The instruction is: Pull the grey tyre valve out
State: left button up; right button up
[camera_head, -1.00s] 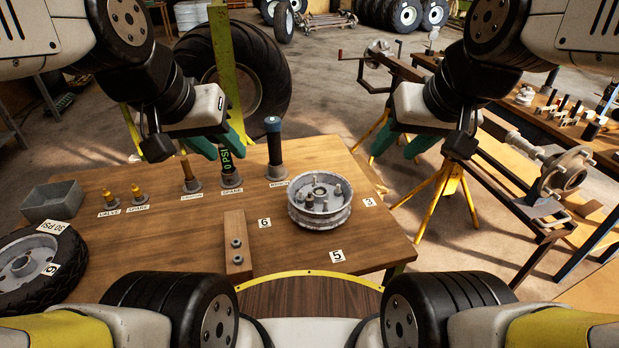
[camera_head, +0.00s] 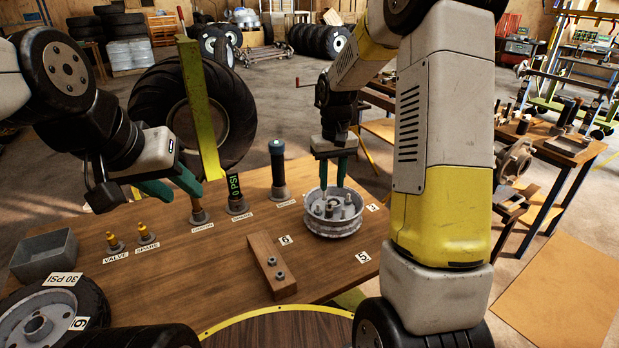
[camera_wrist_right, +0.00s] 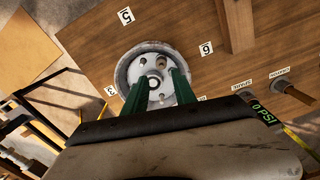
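A grey metal wheel rim (camera_head: 333,228) lies flat on the wooden table, with several short grey posts standing in it; it also shows in the wrist view (camera_wrist_right: 124,72). I cannot tell for sure which post is the grey tyre valve. My right gripper (camera_head: 332,184) is above the rim, pointing down, with its green fingers apart. In the wrist view the fingers (camera_wrist_right: 159,92) stand either side of a round part near the rim's middle; I see no grip on it. My left gripper (camera_head: 185,196) is open and empty, above the table's left half.
Brass-coloured valves (camera_head: 146,236) stand at the left, behind a tyre (camera_head: 82,294) and beside a grey bin (camera_head: 46,258). A gauge (camera_head: 236,194) reading 0 PSI and a blue-topped tool (camera_head: 277,170) stand at the back. A wooden block (camera_head: 264,258) lies left of the rim.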

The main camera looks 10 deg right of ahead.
aim_at(330, 204)
jog(key=shift+w+a+f, duration=0.1)
jog(key=shift+a+f, duration=0.05)
jog(key=shift+f, duration=4.15)
grip_shut()
jog(key=shift+c, duration=2.2)
grip_release()
grip_shut()
jog(key=shift+r, duration=0.15)
jog(key=shift+r, duration=0.65)
